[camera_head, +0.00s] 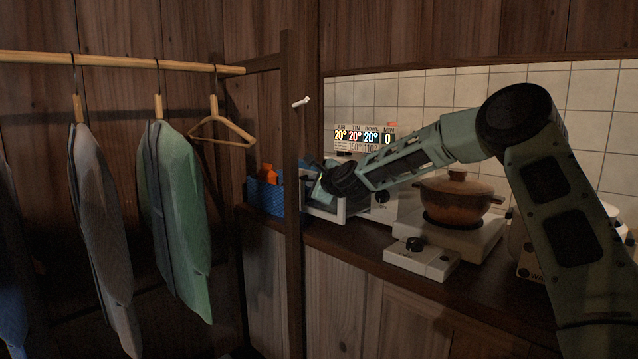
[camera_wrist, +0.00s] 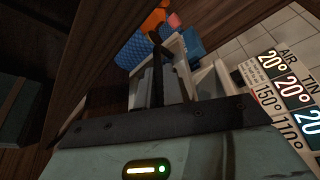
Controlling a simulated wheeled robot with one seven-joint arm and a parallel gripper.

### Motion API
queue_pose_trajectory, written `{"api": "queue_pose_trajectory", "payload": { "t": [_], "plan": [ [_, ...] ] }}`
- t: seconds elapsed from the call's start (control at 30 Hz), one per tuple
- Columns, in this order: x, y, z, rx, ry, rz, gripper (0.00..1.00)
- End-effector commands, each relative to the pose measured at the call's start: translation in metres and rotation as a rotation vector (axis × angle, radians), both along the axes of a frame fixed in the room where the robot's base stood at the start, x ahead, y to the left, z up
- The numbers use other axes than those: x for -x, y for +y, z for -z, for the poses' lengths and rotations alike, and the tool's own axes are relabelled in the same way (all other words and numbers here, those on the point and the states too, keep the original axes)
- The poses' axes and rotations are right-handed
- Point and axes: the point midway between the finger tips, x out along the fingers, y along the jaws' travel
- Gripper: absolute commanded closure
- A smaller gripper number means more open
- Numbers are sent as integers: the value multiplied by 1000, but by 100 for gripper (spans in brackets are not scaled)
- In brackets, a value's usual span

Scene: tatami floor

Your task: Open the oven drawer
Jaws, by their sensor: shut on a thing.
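The oven (camera_head: 382,211) is a low white appliance on the dark counter, mostly hidden behind my arm. Its white drawer (camera_head: 325,213) shows as a pale box-like edge at the oven's left, standing out to the left; how far it is open I cannot tell. My gripper (camera_head: 322,184) is at the drawer, reaching in from the right. In the wrist view my dark fingers (camera_wrist: 165,68) are close together against the white drawer parts (camera_wrist: 195,52). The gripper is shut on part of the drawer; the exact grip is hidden.
A blue basket (camera_head: 264,196) with orange items stands just left of the drawer. A dark wooden post (camera_head: 291,120) rises in front of it. A brown pot (camera_head: 455,198) sits on a white stove (camera_head: 480,240) to the right. Garments (camera_head: 172,220) hang at left.

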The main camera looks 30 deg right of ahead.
Motion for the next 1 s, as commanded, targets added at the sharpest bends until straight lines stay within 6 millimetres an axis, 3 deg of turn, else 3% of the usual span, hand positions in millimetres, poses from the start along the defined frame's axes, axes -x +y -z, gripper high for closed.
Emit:
{"api": "queue_pose_trajectory", "payload": {
  "t": [0.1,0.17,0.57,0.77,1.0],
  "plan": [
    [0,-2,1,0,1,2,100],
    [0,-2,1,0,1,2,82],
    [6,-3,-1,-1,0,2,82],
    [39,-4,-9,3,0,3,82],
    [95,-5,-21,4,2,4,82]
  ]
}}
